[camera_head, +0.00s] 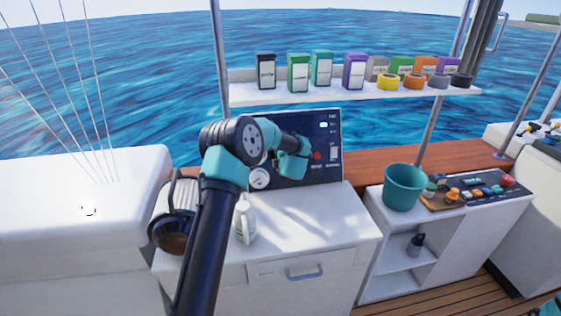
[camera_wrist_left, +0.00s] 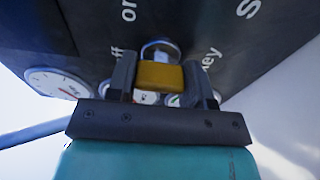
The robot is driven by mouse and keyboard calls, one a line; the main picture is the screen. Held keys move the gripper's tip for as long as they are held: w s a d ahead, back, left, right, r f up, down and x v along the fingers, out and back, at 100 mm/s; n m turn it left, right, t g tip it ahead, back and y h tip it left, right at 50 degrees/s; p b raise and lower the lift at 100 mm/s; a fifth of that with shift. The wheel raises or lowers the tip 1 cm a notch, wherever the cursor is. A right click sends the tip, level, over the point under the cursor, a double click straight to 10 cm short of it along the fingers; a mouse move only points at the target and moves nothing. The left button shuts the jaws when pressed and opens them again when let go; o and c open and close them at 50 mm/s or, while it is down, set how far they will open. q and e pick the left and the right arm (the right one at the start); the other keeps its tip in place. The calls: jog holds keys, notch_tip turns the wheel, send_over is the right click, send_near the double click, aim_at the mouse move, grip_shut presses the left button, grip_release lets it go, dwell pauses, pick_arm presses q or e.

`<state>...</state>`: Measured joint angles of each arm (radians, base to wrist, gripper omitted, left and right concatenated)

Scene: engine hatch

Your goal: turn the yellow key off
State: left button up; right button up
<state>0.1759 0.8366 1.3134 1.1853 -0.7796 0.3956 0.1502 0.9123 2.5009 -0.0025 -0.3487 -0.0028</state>
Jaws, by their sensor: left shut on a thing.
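The yellow key (camera_wrist_left: 160,75) is in the left wrist view, a small yellow block in front of a round metal lock (camera_wrist_left: 160,49) on the dark panel. My left gripper (camera_wrist_left: 162,88) has one finger on each side of the key and is shut on it. Parts of the words "on", "off" and "key" show around the lock. In the head view my left gripper (camera_head: 294,160) is up against the dark control panel (camera_head: 327,155) and hides the key. My right gripper is not in view.
A round gauge (camera_head: 260,179) and a red button (camera_head: 317,156) are on the panel. A white jug (camera_head: 244,222) stands on the white counter (camera_head: 315,220) below my left arm. A teal bucket (camera_head: 404,187) is to the right. A shelf (camera_head: 350,94) with several boxes hangs above.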

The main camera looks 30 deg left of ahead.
pick_arm(q)
jog(key=o, duration=0.9)
jog(key=v, duration=1.7)
jog(key=shift+s+d, duration=0.1)
jog(key=shift+s, duration=0.05)
